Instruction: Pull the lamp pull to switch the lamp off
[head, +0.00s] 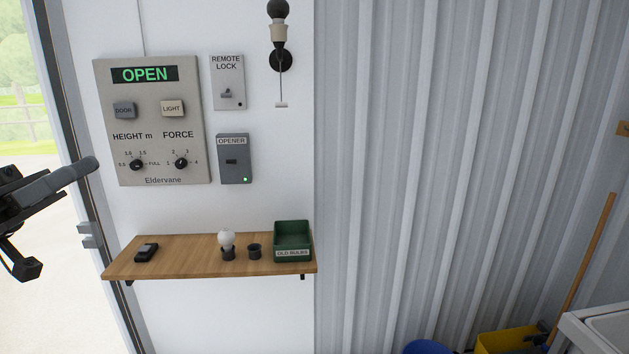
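The lamp (278,30) is on the white wall at the top of the head view, with a cream socket on a round black mount and a dark bulb cut by the top edge. Its lamp pull (281,105) hangs straight down on a thin cord and ends in a small pale bar. My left gripper (60,217) is at the left edge, fingers spread and empty. It is well to the left of the pull and lower in the picture, touching nothing that I can see. My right gripper is out of view.
A control panel (152,150), remote lock plate (228,75) and opener box (236,150) are on the wall left of the pull. Below, a wooden shelf (185,262) holds a white bulb (227,240), a green bin (292,238) and small dark items. Corrugated wall stands right.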

